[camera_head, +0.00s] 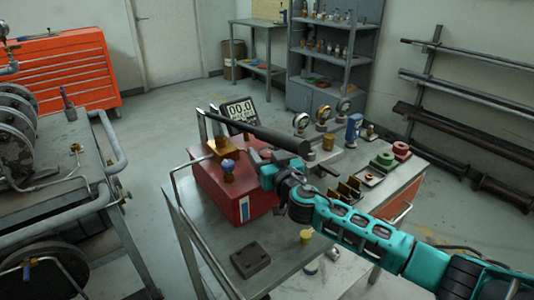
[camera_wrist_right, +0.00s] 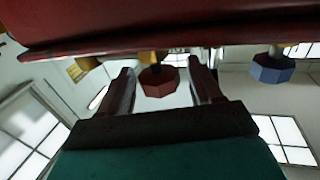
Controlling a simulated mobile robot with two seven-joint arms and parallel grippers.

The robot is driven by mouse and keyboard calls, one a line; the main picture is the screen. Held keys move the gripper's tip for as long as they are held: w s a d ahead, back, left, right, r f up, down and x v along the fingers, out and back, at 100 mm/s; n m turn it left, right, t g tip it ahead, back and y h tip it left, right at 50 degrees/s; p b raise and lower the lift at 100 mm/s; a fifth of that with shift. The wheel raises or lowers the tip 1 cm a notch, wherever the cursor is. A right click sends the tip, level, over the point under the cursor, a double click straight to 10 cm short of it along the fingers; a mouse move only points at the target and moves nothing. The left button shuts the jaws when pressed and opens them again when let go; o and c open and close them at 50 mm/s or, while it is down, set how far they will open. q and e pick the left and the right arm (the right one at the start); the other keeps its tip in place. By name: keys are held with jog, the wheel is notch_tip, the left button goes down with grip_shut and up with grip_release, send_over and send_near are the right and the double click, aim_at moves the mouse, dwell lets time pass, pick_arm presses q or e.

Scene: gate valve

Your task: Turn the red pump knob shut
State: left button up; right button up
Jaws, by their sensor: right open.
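The red pump box (camera_head: 213,186) stands on the metal cart, with a blue knob (camera_head: 228,168) on its front. In the right wrist view the red knob (camera_wrist_right: 159,82) sits on a brass stem under the red body (camera_wrist_right: 200,30). My right gripper (camera_wrist_right: 162,72) is open, with one finger on each side of the red knob. A gap shows between each finger and the knob. In the head view my right gripper (camera_head: 268,166) is at the right side of the pump, and it and the wrist mostly hide the red knob. My left gripper is not in view.
A dark lever bar (camera_head: 262,132) runs above the pump, near my wrist. Several gauges (camera_head: 323,114) and fittings stand at the cart's back right. A dark block (camera_head: 250,259) and a yellow-topped item (camera_head: 306,236) are at the front. The blue knob also shows in the wrist view (camera_wrist_right: 272,69).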

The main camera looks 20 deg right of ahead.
jog(key=c, duration=1)
jog(key=shift+o, duration=0.2)
jog(key=shift+a+f+m+h+b, duration=0.1)
jog(key=shift+f+m+h+b, duration=0.15)
jog(key=shift+m+h+b, duration=0.75)
jog(key=m+h+b, duration=0.1)
jog(key=h+b, duration=0.2)
jog(key=b, duration=0.1)
jog(key=shift+f+m, duration=0.15)
jog(key=shift+m, duration=0.15)
jog(key=shift+m+g+h+b, duration=0.5)
jog(key=shift+m+h+b, duration=0.1)
jog(key=shift+h+b, duration=0.9)
jog(key=shift+b, duration=0.05)
jog(key=shift+r+m+g+h+b, duration=0.25)
jog(key=shift+m+g+h+b, duration=0.05)
jog(key=shift+m+h+b, duration=0.25)
jog(key=shift+r, duration=0.1)
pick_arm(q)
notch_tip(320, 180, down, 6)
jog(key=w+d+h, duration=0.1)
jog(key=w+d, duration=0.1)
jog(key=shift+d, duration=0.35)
